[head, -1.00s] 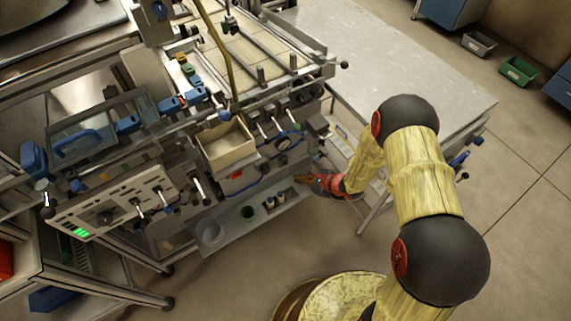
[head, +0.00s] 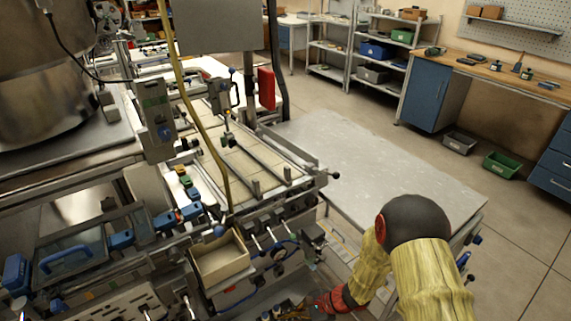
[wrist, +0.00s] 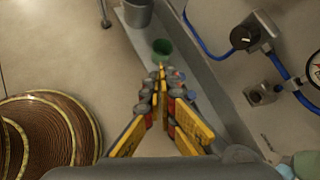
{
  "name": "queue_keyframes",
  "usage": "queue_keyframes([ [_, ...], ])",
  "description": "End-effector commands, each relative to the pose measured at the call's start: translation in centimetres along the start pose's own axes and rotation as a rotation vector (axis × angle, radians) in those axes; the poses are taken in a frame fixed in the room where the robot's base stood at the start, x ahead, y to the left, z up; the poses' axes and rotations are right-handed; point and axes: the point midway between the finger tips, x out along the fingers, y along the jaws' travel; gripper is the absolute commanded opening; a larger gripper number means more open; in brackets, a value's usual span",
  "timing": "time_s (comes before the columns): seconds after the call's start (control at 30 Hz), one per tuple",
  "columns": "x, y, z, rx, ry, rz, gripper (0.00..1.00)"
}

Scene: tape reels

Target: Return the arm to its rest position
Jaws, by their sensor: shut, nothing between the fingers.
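My gripper (wrist: 161,70) shows in the wrist view with its yellow and black fingers brought together at the tips and nothing between them. It hangs above the grey metal ledge (wrist: 188,50) of the machine. In the head view my arm's red wrist shows at the bottom, in front of the machine's lower edge. The gripper itself is mostly cut off there, with only a bit showing at the bottom edge.
A cardboard bin (head: 220,258) sits on the machine front near my arm. A grey table (head: 370,165) stands to the right. A green cup (wrist: 162,46) and a metal cup (wrist: 136,12) are on the ledge, near the fingers. A black knob (wrist: 243,37) and blue hoses are to the right.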

Motion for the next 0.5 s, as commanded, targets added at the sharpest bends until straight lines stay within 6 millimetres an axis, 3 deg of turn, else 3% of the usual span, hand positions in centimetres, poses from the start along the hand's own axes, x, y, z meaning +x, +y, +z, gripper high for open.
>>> queue_keyframes([
  [0.03, -1.8, 0.2, 1.9, -0.084, -0.006, 0.042, 0.0],
  [0.2, -8.8, 2.3, 7.1, -0.398, 0.009, 0.205, 0.0],
  [0.5, -22.8, 5.8, 11.9, -0.91, 0.203, 0.438, 0.0],
])
